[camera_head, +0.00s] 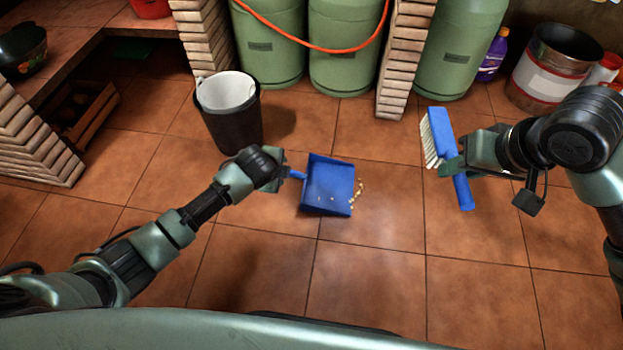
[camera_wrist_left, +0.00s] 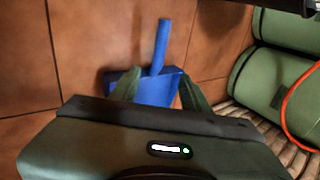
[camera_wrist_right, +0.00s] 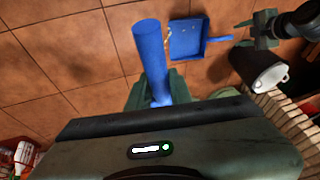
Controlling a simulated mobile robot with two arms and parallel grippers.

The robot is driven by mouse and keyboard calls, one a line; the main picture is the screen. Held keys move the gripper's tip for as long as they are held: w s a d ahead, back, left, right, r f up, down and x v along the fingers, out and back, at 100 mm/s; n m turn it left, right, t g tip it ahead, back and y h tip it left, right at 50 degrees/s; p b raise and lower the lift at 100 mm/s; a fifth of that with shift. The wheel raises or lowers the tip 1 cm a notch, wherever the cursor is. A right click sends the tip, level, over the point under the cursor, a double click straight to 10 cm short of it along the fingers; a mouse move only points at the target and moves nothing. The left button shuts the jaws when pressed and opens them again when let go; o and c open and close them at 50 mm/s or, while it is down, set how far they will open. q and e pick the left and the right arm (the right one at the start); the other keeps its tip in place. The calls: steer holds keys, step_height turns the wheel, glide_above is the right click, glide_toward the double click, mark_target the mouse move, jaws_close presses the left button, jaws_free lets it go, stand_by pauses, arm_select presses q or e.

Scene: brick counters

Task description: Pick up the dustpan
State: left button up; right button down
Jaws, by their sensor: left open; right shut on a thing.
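The blue dustpan (camera_head: 328,186) lies on the tiled floor in the middle of the head view, its handle pointing left toward my left gripper (camera_head: 275,178). In the left wrist view the dustpan (camera_wrist_left: 158,88) shows beyond the fingers, with its handle pointing up and away. My left gripper is open, and nothing is between its fingers that I can make out. My right gripper (camera_head: 449,166) is shut on a blue brush (camera_head: 463,192) with pale bristles, held above the floor. The brush handle (camera_wrist_right: 150,50) also shows in the right wrist view.
Small crumbs (camera_head: 359,190) lie at the dustpan's right edge. A dark bin (camera_head: 232,125) with a white liner stands behind my left gripper. Green gas cylinders (camera_head: 343,50) and brick pillars (camera_head: 405,60) line the back. The front floor is clear.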

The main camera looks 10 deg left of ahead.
arm_select(q)
steer(key=b+x, duration=1.2)
steer(key=shift+a+f, duration=0.25)
steer(key=shift+a, duration=0.15)
steer(key=shift+r, duration=0.15)
jaws_close()
stand_by(0.9)
